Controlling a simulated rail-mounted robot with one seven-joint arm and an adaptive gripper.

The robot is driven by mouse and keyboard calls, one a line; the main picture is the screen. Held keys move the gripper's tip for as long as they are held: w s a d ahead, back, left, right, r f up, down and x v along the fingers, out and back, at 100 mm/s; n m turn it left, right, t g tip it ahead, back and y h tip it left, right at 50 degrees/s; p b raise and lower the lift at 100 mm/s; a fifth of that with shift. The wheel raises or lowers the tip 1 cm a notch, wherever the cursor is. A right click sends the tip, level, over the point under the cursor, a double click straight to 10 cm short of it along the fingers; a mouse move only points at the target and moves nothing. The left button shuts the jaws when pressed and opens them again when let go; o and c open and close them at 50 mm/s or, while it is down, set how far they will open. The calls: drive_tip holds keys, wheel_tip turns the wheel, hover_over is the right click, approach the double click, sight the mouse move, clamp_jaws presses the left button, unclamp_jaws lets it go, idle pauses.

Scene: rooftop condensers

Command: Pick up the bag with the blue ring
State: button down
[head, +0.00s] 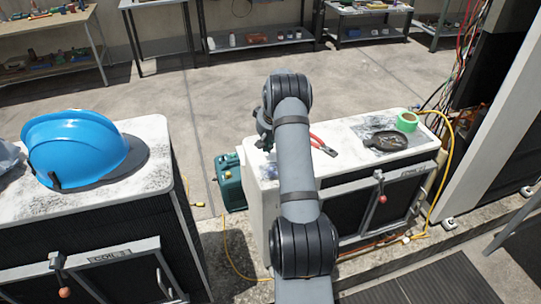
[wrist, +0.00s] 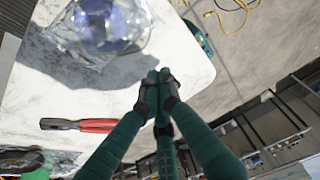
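A clear plastic bag (wrist: 105,25) with something round and bluish inside lies on the white unit top in the wrist view, cut by the upper edge. I cannot clearly make out a ring. In the head view, part of this bag (head: 270,172) shows beside my arm, which hides the rest. Another greyish clear bag (head: 8,158) is at the left edge, its contents unclear. My gripper (wrist: 158,82) has its green fingers drawn together at the tips, with nothing visible between them. It is apart from the bag, to its lower right in the wrist view.
A blue hard hat (head: 75,145) sits on the left unit. A teal box (head: 230,182) stands in the gap, with yellow cable (head: 228,250) nearby.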

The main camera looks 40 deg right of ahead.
drive_tip(key=shift+x, duration=0.95)
drive_tip(key=shift+s+f+p, duration=0.15)
drive_tip(key=shift+s+p, duration=0.05)
drive_tip(key=shift+p, duration=0.1)
drive_tip(key=shift+s+a+p, duration=0.2)
drive_tip(key=shift+s+a, duration=0.1)
drive_tip(key=shift+s, duration=0.3)
drive_tip(key=shift+s+a+p, duration=0.15)
drive_tip(key=shift+s+a, duration=0.1)
drive_tip(key=shift+s, duration=0.4)
drive_tip(key=shift+s+a, duration=0.1)
drive_tip(key=shift+s, duration=0.25)
